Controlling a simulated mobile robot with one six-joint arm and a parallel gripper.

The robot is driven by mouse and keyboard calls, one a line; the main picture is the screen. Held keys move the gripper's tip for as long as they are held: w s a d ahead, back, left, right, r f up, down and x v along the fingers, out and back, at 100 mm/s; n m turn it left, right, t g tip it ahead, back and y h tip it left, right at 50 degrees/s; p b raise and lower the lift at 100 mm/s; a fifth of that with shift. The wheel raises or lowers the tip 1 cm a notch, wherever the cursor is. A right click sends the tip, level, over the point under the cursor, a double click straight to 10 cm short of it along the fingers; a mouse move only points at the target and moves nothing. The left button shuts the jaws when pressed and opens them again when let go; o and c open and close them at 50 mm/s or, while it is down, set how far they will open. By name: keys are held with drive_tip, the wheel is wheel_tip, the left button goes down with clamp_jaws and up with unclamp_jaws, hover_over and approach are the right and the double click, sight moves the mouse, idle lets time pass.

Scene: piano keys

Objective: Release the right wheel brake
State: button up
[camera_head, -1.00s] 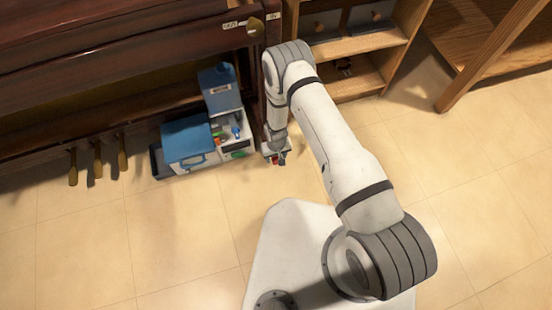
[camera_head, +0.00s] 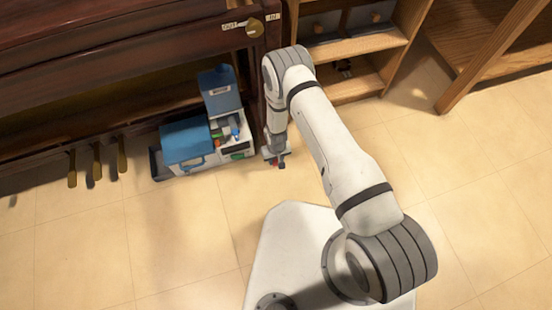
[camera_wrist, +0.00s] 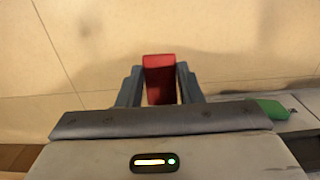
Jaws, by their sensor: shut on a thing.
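My gripper (camera_wrist: 160,85) is low beside the right end of the piano, just above the floor. In the wrist view its two dark fingers are on either side of a red piece (camera_wrist: 159,78), shut on it. The red piece looks like a lever or pedal; whether it is the right wheel brake cannot be read from any label. In the head view my gripper (camera_head: 277,157) is small, and a bit of red shows at its tip. The wheel and the base of the red piece are hidden by my gripper and arm.
The dark piano (camera_head: 120,60) has several brass pedals (camera_head: 97,163) at left. A blue and white toy-like unit (camera_head: 185,140) stands just left of my gripper. A wooden shelf (camera_head: 350,47) is behind right. The tiled floor (camera_head: 180,235) in front is clear.

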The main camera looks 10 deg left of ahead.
drive_tip(key=shift+w+b, duration=0.15)
drive_tip(key=shift+b, duration=0.25)
drive_tip(key=shift+g, duration=0.3)
drive_tip(key=shift+r+g+h+b, duration=0.25)
drive_tip(key=shift+g+h+b, duration=0.05)
drive_tip(key=shift+h+b, duration=0.1)
drive_tip(key=o, duration=1)
drive_tip(key=shift+w+a+r+p, duration=0.15)
drive_tip(key=shift+r+p, duration=0.4)
drive_tip(key=shift+r, duration=0.75)
drive_tip(key=shift+w+a+r+p, duration=0.15)
drive_tip(key=shift+r+p, duration=0.35)
drive_tip(key=shift+r, duration=0.8)
drive_tip(key=shift+w+r+p, duration=0.15)
drive_tip(key=shift+r+p, duration=0.4)
drive_tip(key=shift+r, duration=0.75)
